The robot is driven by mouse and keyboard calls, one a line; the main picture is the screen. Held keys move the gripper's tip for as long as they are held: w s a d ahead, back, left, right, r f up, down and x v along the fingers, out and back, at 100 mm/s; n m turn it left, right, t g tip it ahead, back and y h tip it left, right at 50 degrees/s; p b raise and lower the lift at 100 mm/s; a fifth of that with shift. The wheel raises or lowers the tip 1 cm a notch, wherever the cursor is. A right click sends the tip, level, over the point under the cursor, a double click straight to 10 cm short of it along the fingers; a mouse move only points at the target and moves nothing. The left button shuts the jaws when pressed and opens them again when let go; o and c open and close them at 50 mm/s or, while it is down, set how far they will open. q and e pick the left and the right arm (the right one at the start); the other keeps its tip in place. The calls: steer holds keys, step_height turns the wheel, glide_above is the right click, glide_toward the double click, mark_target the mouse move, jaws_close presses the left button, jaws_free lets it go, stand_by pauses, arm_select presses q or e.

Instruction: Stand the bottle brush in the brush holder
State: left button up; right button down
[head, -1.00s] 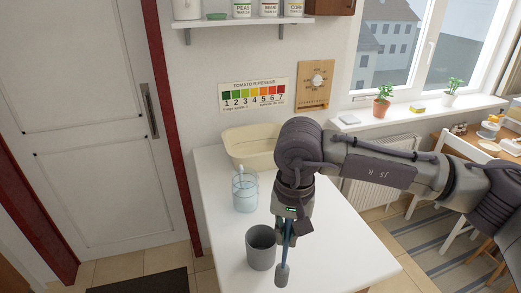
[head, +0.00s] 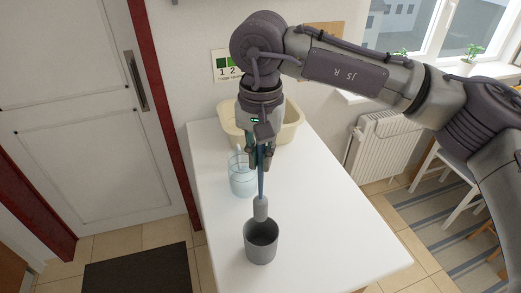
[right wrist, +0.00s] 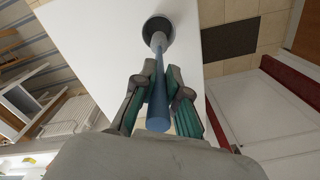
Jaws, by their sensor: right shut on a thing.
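The bottle brush has a blue handle (head: 261,183) and a light grey head (head: 261,209) that points down. My right gripper (head: 258,160) is shut on the handle, and the brush hangs nearly upright. The handle (right wrist: 159,105) also shows between the fingers (right wrist: 157,86) in the right wrist view. The brush holder (head: 261,245), a dark grey open cup, stands on the white table. The brush head is right at or over the holder's back rim in the head view. In the right wrist view the head overlaps the holder (right wrist: 167,22); I cannot tell its height. My left gripper is not in view.
The white table (head: 330,215) is mostly clear to the right of the holder. A clear glass jar (head: 241,180) stands behind and left of the holder. A cream basin (head: 287,133) is at the table's back. A radiator (head: 385,145) is to the right.

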mark_target(261, 198)
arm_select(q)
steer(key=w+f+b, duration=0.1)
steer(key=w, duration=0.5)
arm_select(e)
steer(key=f, duration=0.3)
steer(key=shift+w+d+f, duration=0.15)
steer(key=shift+w, duration=0.25)
steer(key=shift+s+f+b, duration=0.1)
steer(key=shift+f+b, duration=0.15)
steer(key=shift+b, duration=0.05)
step_height(261, 198, down, 2)
steer(key=shift+f+b, duration=0.15)
steer(key=shift+b, duration=0.8)
steer(key=shift+f+b, duration=0.3)
steer(key=shift+f, duration=0.05)
steer(key=shift+f+b, duration=0.6)
step_height(261, 198, down, 3)
steer(key=shift+r+b, duration=0.1)
steer(key=shift+b, duration=1.1)
steer(key=shift+f+b, duration=0.6)
steer(key=shift+f, duration=0.05)
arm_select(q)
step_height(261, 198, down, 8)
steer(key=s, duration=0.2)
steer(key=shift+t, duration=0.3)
